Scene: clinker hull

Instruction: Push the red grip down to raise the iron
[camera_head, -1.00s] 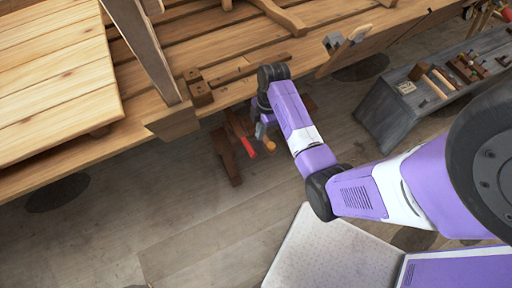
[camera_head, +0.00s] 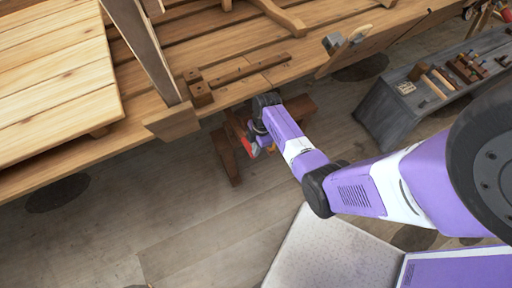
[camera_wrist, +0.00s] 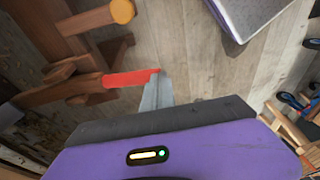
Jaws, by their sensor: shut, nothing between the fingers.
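The red grip (camera_wrist: 128,79) is the end of a wooden lever (camera_wrist: 60,94) in the wrist view. In the head view the red grip (camera_head: 254,150) shows as a small patch under the bench edge, partly hidden by my arm. My gripper (camera_wrist: 157,88) is shut and empty, with its grey fingers at the free end of the red grip. They overlap its end in the picture; I cannot tell if they touch it. In the head view my gripper (camera_head: 263,143) is mostly hidden by my wrist. I cannot make out the iron.
A wooden stand (camera_head: 228,158) carries the lever beside the bench (camera_head: 130,146). A yellow-ended wooden bar (camera_wrist: 122,11) lies near the red grip. A grey tool bench (camera_head: 385,115) stands at the right. The floor in front is open.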

